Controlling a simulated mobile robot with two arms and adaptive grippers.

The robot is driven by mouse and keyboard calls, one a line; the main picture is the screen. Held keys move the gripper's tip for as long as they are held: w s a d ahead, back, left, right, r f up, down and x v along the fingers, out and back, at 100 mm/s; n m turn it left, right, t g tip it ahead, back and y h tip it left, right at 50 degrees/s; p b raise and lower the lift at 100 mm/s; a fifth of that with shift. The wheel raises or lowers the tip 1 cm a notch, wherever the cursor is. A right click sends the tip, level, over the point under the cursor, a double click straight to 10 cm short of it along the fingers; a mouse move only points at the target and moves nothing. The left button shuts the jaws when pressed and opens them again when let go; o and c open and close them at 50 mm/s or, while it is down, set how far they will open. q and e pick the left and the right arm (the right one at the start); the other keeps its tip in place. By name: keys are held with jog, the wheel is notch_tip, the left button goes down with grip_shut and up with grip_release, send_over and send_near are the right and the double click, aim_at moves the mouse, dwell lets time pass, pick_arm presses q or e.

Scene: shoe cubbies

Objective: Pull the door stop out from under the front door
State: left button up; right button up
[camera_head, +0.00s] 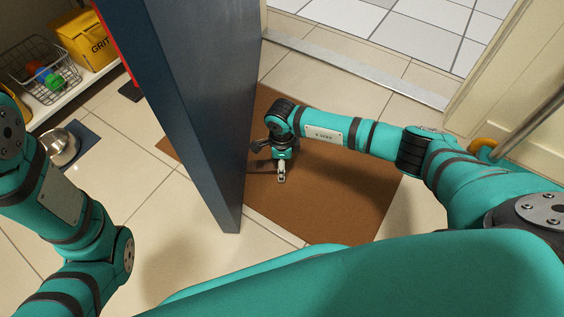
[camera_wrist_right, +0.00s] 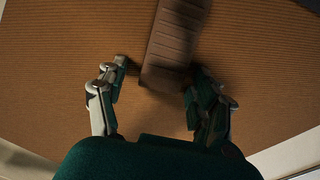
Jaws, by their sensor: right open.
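The door (camera_head: 195,90) is a tall dark blue slab, standing open over the brown mat. The door stop (camera_head: 262,166) is a dark brown ribbed wedge on the mat, reaching toward the door's face; its far end is not visible in the head view. In the right wrist view the door stop (camera_wrist_right: 172,40) runs off the top edge. My right gripper (camera_head: 281,175) is low over the mat at the stop's near end. In the wrist view its open fingers (camera_wrist_right: 157,75) are on either side of that end, with a gap at the left. My left gripper is out of view.
The brown mat (camera_head: 340,195) lies on pale floor tiles, with the threshold (camera_head: 355,66) beyond. At left are a shelf (camera_head: 75,98) with a wire basket (camera_head: 40,72) and yellow grit box (camera_head: 85,38), and a metal bowl (camera_head: 60,146) on a blue mat.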

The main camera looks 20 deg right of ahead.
aim_at(298, 170)
jog(key=c, duration=1.3)
jog(key=shift+s+d+p, duration=0.3)
jog(key=shift+d+p, duration=0.05)
jog(key=shift+d, duration=0.4)
jog(key=shift+s+d+p, duration=0.35)
jog(key=shift+d+p, duration=0.05)
jog(key=shift+d, duration=0.4)
jog(key=shift+s+d+p, duration=0.3)
jog(key=shift+d+p, duration=0.05)
jog(key=shift+d, duration=0.4)
jog(key=shift+r, duration=0.1)
notch_tip(298, 170, up, 6)
jog(key=p, duration=0.6)
jog(key=shift+r, duration=0.25)
jog(key=shift+r+p, duration=0.6)
jog(key=shift+r, duration=0.05)
